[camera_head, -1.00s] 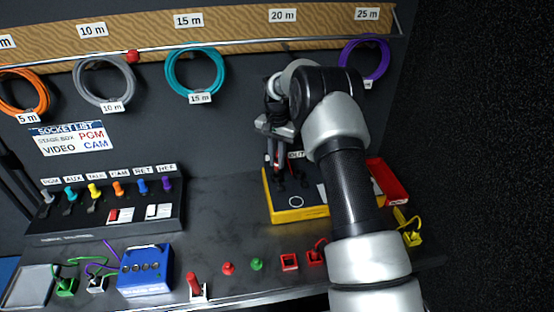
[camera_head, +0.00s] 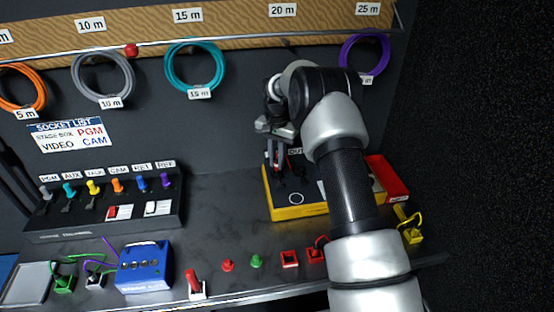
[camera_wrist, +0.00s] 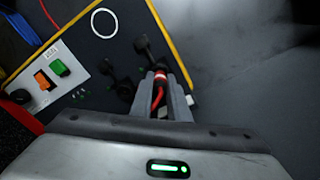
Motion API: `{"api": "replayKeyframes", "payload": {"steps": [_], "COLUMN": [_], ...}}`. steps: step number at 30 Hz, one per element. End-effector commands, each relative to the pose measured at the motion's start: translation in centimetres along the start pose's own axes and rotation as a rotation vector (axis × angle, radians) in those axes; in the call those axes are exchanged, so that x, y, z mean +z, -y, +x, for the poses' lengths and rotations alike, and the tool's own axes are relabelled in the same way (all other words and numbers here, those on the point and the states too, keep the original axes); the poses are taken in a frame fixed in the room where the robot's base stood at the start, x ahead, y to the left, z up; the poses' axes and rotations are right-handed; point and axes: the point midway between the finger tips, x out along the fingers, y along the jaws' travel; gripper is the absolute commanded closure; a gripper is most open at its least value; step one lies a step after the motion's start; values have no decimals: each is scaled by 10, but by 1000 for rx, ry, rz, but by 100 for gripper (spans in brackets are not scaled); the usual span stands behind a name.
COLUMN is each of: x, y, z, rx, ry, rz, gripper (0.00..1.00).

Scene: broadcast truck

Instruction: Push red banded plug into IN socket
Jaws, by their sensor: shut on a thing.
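My gripper (camera_head: 276,160) is over the far left part of a yellow-edged box (camera_head: 300,212) with a dark top. In the wrist view my gripper (camera_wrist: 161,86) is shut on the red banded plug (camera_wrist: 160,76), which has a red cable running back between the fingers. The plug's tip points towards dark round fittings (camera_wrist: 143,43) on the box. I cannot tell whether the tip is inside a socket. The IN label does not show; a partly hidden OUT label (camera_head: 296,152) stands behind the gripper.
A white panel with orange and green switches (camera_wrist: 47,80) lies on the box top. A red tray (camera_head: 388,178) and yellow plug (camera_head: 412,235) are to the right. A blue box (camera_head: 144,268) and small red and green pieces line the bench front. The bench left of the yellow box is clear.

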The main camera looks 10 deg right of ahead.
Motion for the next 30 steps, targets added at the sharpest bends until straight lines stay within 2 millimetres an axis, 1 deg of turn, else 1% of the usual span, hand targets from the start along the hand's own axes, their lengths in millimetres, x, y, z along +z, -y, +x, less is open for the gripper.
{"api": "replayKeyframes", "payload": {"steps": [8, 9, 11, 12, 20, 22, 26, 30], "x": [0, 0, 0, 0, 0, 0, 0, -1], "y": [0, 0, 0, 0, 0, 0, 0, 0], "z": [9, 8, 8, 8, 7, 4, -12, -37], "rx": [1, 1, 1, 1, 1, 0, -1, -2], "ry": [1, 1, 1, 1, 1, 0, -2, -3], "rz": [0, 0, 0, 0, 0, 0, 0, 1], "gripper": [100, 80, 70, 63, 63, 63, 63, 63]}}
